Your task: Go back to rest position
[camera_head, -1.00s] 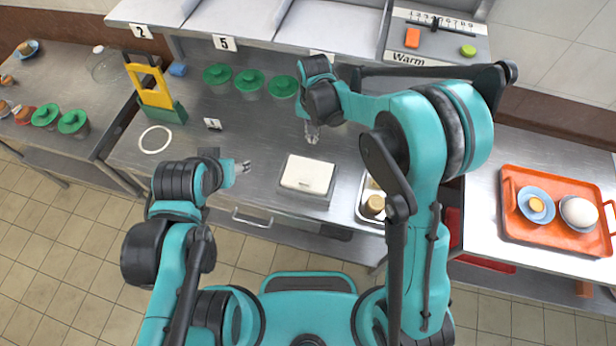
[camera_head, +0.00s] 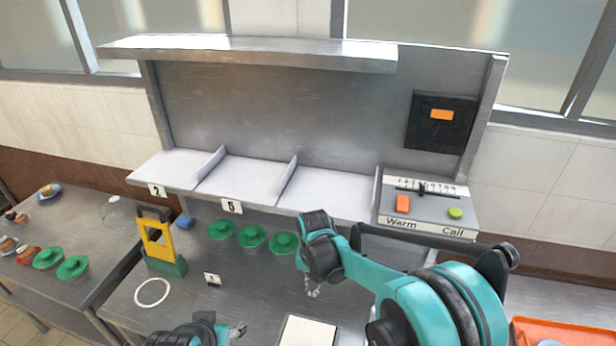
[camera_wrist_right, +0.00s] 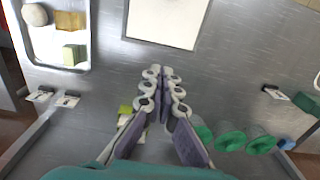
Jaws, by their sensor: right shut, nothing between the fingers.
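My right gripper (camera_head: 313,287) hangs above the metal counter (camera_head: 190,290), pointing down. In the right wrist view its fingers (camera_wrist_right: 163,75) meet at the tips with nothing between them. My left gripper (camera_head: 236,331) shows at the bottom edge of the head view, left of a white board (camera_head: 306,333). It is too small and cut off to tell whether it is open or shut.
Several green-lidded pots (camera_head: 252,238) stand behind my right gripper. A yellow and green stand (camera_head: 160,243) and a white ring (camera_head: 152,292) are at left. A control panel (camera_head: 428,206) sits at right below the shelf. An orange tray (camera_head: 560,330) is at the lower right edge.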

